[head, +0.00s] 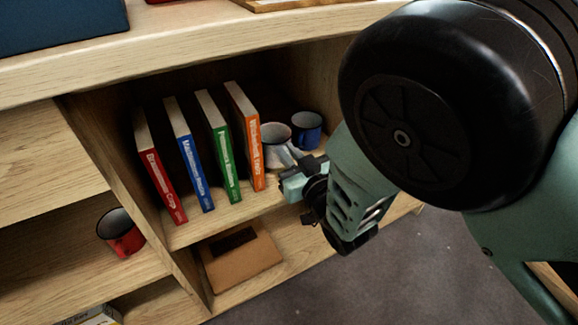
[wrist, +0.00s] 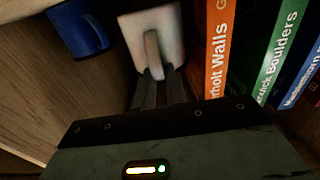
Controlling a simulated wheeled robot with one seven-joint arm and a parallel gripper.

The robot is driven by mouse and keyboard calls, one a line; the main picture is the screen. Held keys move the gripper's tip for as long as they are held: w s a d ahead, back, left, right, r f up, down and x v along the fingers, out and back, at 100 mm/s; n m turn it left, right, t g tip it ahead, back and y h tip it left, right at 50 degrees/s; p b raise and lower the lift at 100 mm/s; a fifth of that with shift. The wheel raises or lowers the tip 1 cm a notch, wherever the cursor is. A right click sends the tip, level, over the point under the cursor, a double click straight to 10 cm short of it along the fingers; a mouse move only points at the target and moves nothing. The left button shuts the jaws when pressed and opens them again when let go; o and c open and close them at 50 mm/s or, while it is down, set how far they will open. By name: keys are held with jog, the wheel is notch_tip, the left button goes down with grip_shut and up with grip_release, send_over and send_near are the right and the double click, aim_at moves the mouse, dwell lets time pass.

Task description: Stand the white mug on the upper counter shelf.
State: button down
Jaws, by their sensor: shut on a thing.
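The white mug (head: 275,132) stands on the upper counter shelf (head: 183,233), just right of the orange book. In the wrist view the white mug (wrist: 171,27) faces me with its handle between my fingers. My gripper (head: 285,155) reaches into the shelf from the front right and is shut on the mug's handle; it also shows in the wrist view (wrist: 154,78). The mug looks upright in the head view. Whether its base touches the shelf board is hidden by my gripper.
A blue mug (head: 307,131) is close right of the white mug. Orange (head: 245,135), green (head: 218,145), blue (head: 189,155) and red (head: 160,170) books stand to the left. A red mug (head: 120,233) is in the left compartment. A brown box (head: 240,262) lies below.

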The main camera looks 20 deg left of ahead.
jog(key=shift+f+b, duration=0.55)
jog(key=shift+f, duration=0.95)
jog(key=shift+f, duration=0.1)
jog(key=shift+f, duration=0.15)
jog(key=c, duration=1.5)
grip_release()
jog(key=shift+o, duration=0.2)
jog(key=shift+r, duration=0.25)
jog(key=p+v, duration=0.2)
jog(key=v, duration=1)
